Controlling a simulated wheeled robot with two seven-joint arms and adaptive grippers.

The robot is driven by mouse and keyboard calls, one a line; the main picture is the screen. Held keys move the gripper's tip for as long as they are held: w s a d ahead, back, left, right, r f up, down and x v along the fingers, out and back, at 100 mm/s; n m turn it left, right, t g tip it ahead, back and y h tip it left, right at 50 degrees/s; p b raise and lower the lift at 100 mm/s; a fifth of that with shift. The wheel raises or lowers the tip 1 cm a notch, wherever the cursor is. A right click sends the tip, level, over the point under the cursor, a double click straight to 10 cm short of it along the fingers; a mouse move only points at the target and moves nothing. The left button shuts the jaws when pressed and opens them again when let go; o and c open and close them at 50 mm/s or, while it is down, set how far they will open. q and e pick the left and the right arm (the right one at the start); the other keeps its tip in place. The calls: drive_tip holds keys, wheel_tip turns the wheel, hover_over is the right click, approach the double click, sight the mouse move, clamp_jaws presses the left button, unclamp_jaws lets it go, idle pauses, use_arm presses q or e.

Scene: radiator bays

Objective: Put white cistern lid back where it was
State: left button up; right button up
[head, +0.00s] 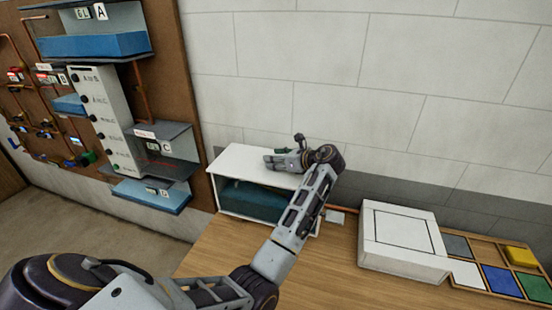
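The white cistern lid (238,159) appears as a flat white panel on top of a white-edged tank (250,198) against the wall. Dark blue-green contents show through the tank's front. My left gripper (285,156) is at the right part of the lid, with its arm crossing in front of the tank's right side. Its fingers are small and partly overlapped by its own parts, so I cannot tell whether they are open, shut or holding the lid. My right gripper is not in view.
A white box with a square outline on top (400,229) stands right of the tank. Beyond it is a wooden tray (489,252) with coloured squares and a yellow block (520,257). A brown board (182,62) with pipes and blue-filled tanks is at left. Wooden counter (325,270) is clear in front.

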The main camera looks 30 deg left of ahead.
use_arm(q)
drive_tip(key=o, duration=1.5)
drive_tip(key=shift+f, duration=0.1)
drive_tip(key=shift+v, duration=6.05)
